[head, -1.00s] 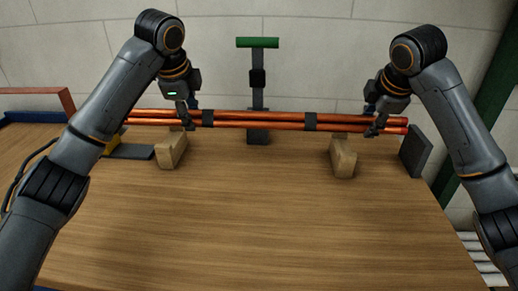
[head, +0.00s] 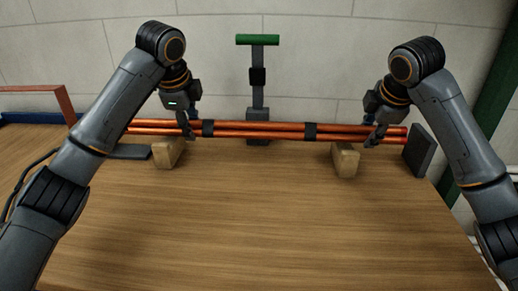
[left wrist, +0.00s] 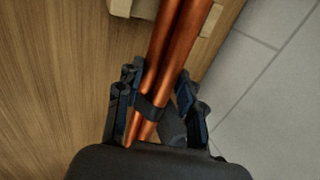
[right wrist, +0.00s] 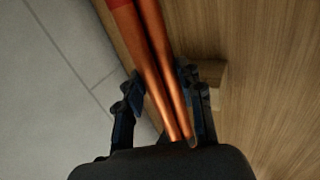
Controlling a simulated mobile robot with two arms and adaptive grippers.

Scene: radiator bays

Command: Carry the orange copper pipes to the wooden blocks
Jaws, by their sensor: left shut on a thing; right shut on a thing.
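The bundle of orange copper pipes (head: 260,130), tied with two black bands, lies level across the back of the table. My left gripper (head: 187,130) is shut on its left part. My right gripper (head: 375,136) is shut on its right part. The pipes run between the fingers in the left wrist view (left wrist: 172,55) and the right wrist view (right wrist: 158,60). Two wooden blocks, left (head: 167,154) and right (head: 345,161), stand under the pipes, just inward of the grippers' outer sides. Whether the pipes touch the blocks I cannot tell.
A grey post with a green crossbar (head: 258,40) stands behind the pipes. A dark upright plate (head: 419,150) stands close to their right end. A reddish frame (head: 62,103) and a dark flat plate (head: 130,151) are at the left. The table's front and middle are clear.

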